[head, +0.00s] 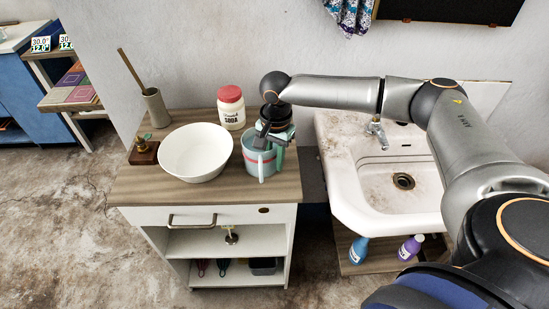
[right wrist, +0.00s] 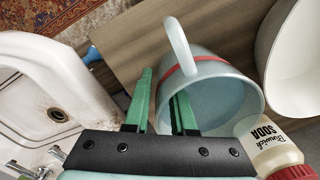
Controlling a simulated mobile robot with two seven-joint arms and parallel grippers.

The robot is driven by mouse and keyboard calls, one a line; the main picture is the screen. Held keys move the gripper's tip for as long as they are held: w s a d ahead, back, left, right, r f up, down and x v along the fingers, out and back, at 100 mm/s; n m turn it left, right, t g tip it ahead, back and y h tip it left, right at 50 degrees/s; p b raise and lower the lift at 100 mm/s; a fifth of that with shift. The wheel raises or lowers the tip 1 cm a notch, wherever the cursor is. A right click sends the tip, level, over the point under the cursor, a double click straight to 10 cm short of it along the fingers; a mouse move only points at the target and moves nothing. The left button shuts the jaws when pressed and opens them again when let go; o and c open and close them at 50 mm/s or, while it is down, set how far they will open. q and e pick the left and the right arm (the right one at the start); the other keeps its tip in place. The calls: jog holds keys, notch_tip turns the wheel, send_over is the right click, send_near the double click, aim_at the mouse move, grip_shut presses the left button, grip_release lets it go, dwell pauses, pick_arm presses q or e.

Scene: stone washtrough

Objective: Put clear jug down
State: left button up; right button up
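The clear jug (head: 249,161), pale blue with a red band and a handle, stands upright on the wooden cabinet top (head: 232,191) near its right edge. It also shows in the right wrist view (right wrist: 220,98), with its open mouth toward the camera. My right gripper (head: 270,160) is down at the jug. Its two green fingers (right wrist: 162,104) are apart and straddle the jug's wall, one finger inside the mouth and one outside. A gap shows between the fingers and the wall. The gripper hides part of the jug in the head view. My left gripper is not in view.
A white bowl (head: 197,152) is close left of the jug. A soda jar (head: 231,108) with a red lid stands behind. A white sink (head: 350,160) is at the right.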

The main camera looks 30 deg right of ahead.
jog(key=shift+o, duration=0.5)
jog(key=shift+r, duration=0.2)
notch_tip(320, 180, up, 12)
jog(key=shift+s+p, duration=0.15)
jog(key=shift+p, duration=0.2)
